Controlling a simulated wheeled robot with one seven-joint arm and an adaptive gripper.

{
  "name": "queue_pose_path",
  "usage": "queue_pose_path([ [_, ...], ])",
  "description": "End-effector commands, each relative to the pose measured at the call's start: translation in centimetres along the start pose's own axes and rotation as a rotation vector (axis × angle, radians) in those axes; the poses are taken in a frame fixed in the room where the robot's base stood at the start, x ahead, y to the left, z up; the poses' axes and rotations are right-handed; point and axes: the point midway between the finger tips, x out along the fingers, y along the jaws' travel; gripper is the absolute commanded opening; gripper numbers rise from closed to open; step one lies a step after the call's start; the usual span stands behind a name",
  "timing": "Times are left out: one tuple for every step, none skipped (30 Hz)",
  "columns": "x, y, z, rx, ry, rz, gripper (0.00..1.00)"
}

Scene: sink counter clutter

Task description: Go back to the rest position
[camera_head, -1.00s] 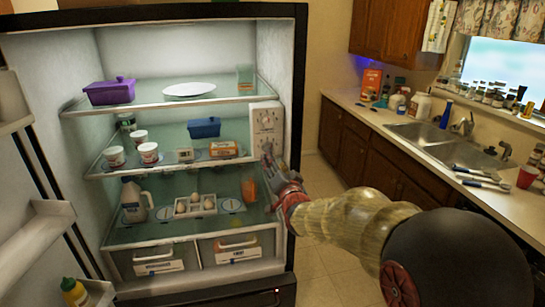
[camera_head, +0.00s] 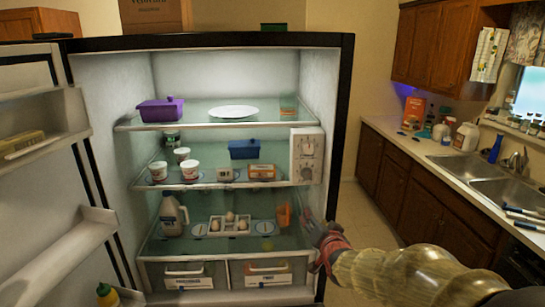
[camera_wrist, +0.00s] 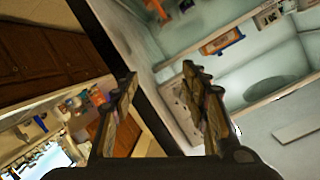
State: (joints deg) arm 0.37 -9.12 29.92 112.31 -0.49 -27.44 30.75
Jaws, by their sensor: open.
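My gripper (camera_head: 318,240) is at the right edge of the open fridge (camera_head: 345,130), in front of the lower shelf's right side. In the wrist view my gripper (camera_wrist: 158,100) has its two fingers spread apart with nothing between them. The fridge's side edge shows behind the gap. My arm reaches in from the lower right of the head view.
The fridge shelves hold a purple box (camera_head: 161,110), a white plate (camera_head: 233,112), a blue container (camera_head: 244,149), a milk jug (camera_head: 173,214) and an orange cup (camera_head: 284,215). The counter with the sink (camera_head: 500,185) stands right. Open floor lies between.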

Motion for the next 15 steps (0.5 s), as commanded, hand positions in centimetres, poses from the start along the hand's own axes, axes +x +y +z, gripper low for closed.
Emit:
queue_pose_path([
  [-0.6, 1.6, 2.6, -0.042, -0.09, 0.051, 0.45],
  [-1.3, 2.4, 4.0, -0.072, -0.144, 0.079, 0.45],
  [-2.5, 3.3, 5.5, -0.111, -0.215, 0.113, 0.45],
  [-3.5, 3.9, 6.5, -0.138, -0.266, 0.135, 0.45],
  [-4.7, 4.5, 7.5, -0.165, -0.318, 0.155, 0.45],
  [-6.4, 5.1, 8.6, -0.201, -0.383, 0.178, 0.45],
  [-7.8, 5.5, 9.3, -0.226, -0.433, 0.194, 0.45],
  [-9.4, 5.9, 10.0, -0.251, -0.481, 0.208, 0.45],
  [-11.6, 6.4, 10.8, -0.284, -0.545, 0.224, 0.45],
  [-13.3, 6.7, 11.3, -0.307, -0.591, 0.234, 0.45],
  [-15.1, 6.9, 11.7, -0.33, -0.635, 0.242, 0.45],
  [-17.6, 7.2, 12.2, -0.359, -0.694, 0.251, 0.45],
  [-19.6, 7.4, 12.6, -0.38, -0.737, 0.256, 0.45],
  [-21.7, 7.5, 12.9, -0.4, -0.777, 0.259, 0.45],
  [-24.4, 7.7, 13.2, -0.425, -0.827, 0.262, 0.45],
])
